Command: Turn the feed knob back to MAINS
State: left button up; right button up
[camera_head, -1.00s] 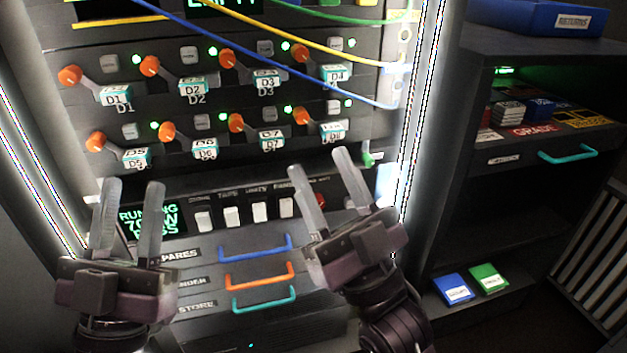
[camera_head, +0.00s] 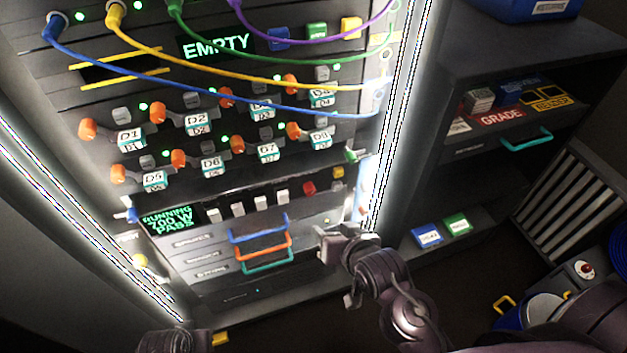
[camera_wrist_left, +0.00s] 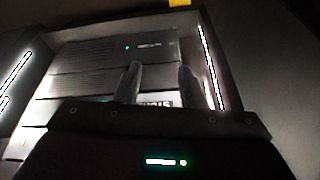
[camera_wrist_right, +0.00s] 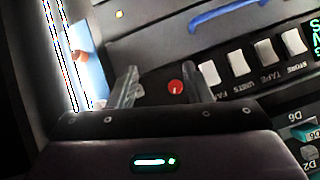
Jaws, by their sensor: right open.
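A red round knob (camera_head: 309,188) sits at the right end of the white switch row on the rack. In the right wrist view the red knob (camera_wrist_right: 175,87) has a light pointer mark and appears between my fingers, beyond them. I cannot read a FEED or MAINS label, so I cannot tell whether this is the feed knob. My right gripper (camera_head: 342,240) is open and empty, in front of the rack's lower right. My left gripper (camera_wrist_left: 160,72) is open with nothing between its fingers, facing the rack's lower drawers; only its top shows at the bottom of the head view.
White switches (camera_head: 238,208) and a green display (camera_head: 168,218) stand left of the red knob. Blue, orange and teal drawer handles (camera_head: 262,246) are below. Orange-knobbed levers (camera_head: 180,160) and hanging cables are above. A dark shelf unit (camera_head: 440,190) stands at the right.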

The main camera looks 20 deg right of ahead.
aim_at(312, 193)
jog(key=w+m+t, duration=0.2)
jog(key=w, duration=0.1)
jog(key=w+m+t, duration=0.2)
jog(key=w+t, duration=0.1)
jog(key=w+a+m+t+h, duration=0.1)
jog(key=w+m+t, duration=0.1)
jog(key=w, duration=0.1)
jog(key=shift+w+r, duration=0.25)
jog(key=shift+r, duration=0.05)
pick_arm(q)
jog(key=s+a+f+g, duration=0.1)
jog(key=s+f, duration=0.5)
jog(key=f, duration=0.4)
jog(key=s+a+f+g, duration=0.1)
jog(key=s+f, duration=0.5)
jog(key=f, duration=0.5)
jog(key=shift+s+a+f, duration=0.15)
jog(key=shift+s, duration=0.25)
pick_arm(e)
grip_shut()
